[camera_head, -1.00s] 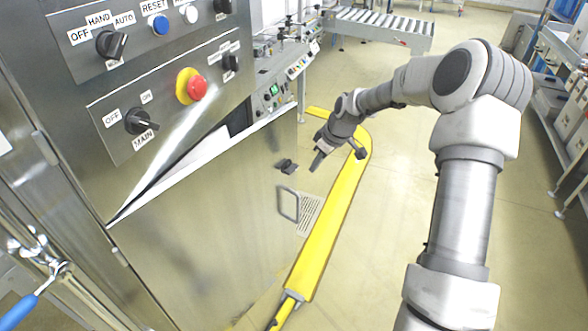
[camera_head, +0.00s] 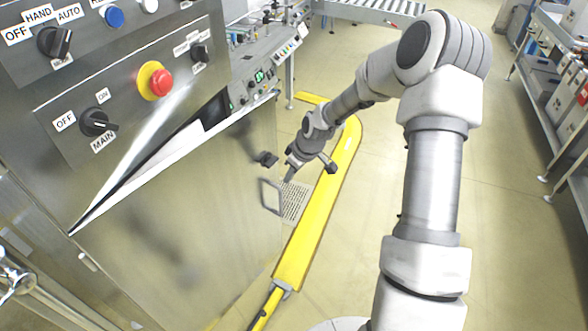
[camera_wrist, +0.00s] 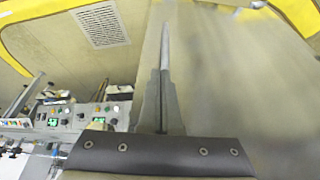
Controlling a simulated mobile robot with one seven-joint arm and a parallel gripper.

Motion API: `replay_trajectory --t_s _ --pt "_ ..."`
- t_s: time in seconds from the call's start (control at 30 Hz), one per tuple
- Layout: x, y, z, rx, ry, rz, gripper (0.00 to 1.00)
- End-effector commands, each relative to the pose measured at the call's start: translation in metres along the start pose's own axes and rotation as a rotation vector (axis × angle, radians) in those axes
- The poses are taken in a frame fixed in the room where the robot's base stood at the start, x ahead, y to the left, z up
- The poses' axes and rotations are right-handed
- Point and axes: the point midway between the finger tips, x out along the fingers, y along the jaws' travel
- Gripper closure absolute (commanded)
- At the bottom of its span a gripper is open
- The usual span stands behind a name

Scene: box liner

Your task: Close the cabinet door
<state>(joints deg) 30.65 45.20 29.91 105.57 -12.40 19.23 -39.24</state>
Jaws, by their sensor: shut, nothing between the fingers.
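The cabinet door (camera_head: 180,240) is a large plain steel panel below the control panel, standing ajar. A wedge-shaped gap (camera_head: 205,118) widens to the right along its top edge. A grey loop handle (camera_head: 271,197) and a dark latch (camera_head: 265,158) are near its right edge. My gripper (camera_head: 288,179) is shut and empty, just right of the handle in the picture; I cannot tell whether it touches the door. In the wrist view my gripper (camera_wrist: 165,30) points up, with the smooth steel door (camera_wrist: 245,75) to its right.
A yellow floor barrier (camera_head: 315,225) runs to the right of the door. A grille (camera_head: 295,203) lies on the floor by it. The control panel (camera_head: 125,80) with knobs and a red button is above the door. Shelving stands far right; open floor lies between.

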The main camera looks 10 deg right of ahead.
Motion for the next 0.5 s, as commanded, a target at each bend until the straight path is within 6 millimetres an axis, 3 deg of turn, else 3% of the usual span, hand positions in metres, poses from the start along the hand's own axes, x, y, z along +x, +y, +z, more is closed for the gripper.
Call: replay_trajectory --t_s 0.03,0.13,0.3,0.5 --pt "0.015 -0.001 0.001 -0.002 -0.002 -0.003 1.0" --pt "0.031 -0.001 -0.002 -0.004 0.0 -0.001 1.0" --pt "0.037 0.0 -0.026 -0.002 0.0 0.001 1.0" --pt "0.039 0.001 -0.037 0.0 0.0 0.001 1.0"
